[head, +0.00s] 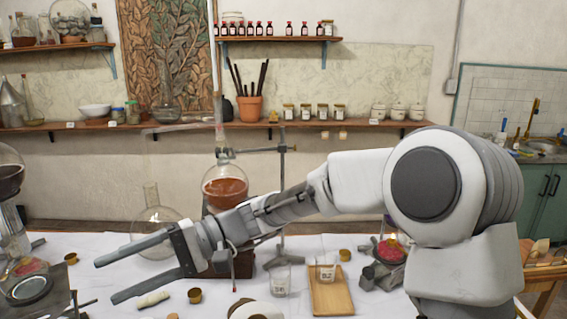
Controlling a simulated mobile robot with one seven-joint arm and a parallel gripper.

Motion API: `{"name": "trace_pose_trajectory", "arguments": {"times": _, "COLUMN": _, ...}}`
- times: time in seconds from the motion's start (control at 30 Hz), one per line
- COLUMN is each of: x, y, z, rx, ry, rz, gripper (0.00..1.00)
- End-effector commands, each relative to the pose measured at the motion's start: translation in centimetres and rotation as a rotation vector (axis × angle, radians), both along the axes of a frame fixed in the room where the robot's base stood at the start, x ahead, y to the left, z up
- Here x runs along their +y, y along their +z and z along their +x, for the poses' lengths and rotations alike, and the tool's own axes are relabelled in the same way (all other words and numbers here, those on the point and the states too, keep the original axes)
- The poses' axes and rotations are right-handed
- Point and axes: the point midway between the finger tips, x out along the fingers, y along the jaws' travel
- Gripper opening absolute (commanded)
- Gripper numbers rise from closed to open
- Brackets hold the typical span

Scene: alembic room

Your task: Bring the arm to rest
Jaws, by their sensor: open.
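My gripper (112,276) is at the lower left of the head view, at the end of my outstretched arm. Its two dark fingers are apart and nothing is between them. It appears above the white-covered table (340,250), pointing left. My arm reaches across the picture from the right and hides part of the table and the stand behind it. I cannot tell the exact height of the fingers above the table.
Behind my arm are a round flask of brown liquid (226,188) and a metal stand (283,190). Glass beakers (280,280), a wooden board (331,298) and small brass cups (195,296) are on the table. A large glass vessel (10,175) stands left.

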Motion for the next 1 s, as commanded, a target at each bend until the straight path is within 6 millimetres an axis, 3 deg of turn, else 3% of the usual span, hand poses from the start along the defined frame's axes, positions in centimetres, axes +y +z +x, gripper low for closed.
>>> {"name": "trace_pose_trajectory", "arguments": {"times": 0.2, "x": -5.7, "y": -4.4, "z": -1.7, "rx": -0.161, "ry": -0.061, "rz": -0.364, "gripper": 0.64}}
{"name": "trace_pose_trajectory", "arguments": {"times": 0.5, "x": -16.3, "y": -7.4, "z": -2.4, "rx": -0.354, "ry": -0.254, "rz": -0.787, "gripper": 0.64}}
{"name": "trace_pose_trajectory", "arguments": {"times": 0.73, "x": -25.0, "y": -7.1, "z": -3.5, "rx": -0.507, "ry": -0.436, "rz": -1.025, "gripper": 0.64}}
{"name": "trace_pose_trajectory", "arguments": {"times": 1.0, "x": -33.1, "y": -4.4, "z": -5.7, "rx": -0.760, "ry": -0.571, "rz": -1.190, "gripper": 0.64}}
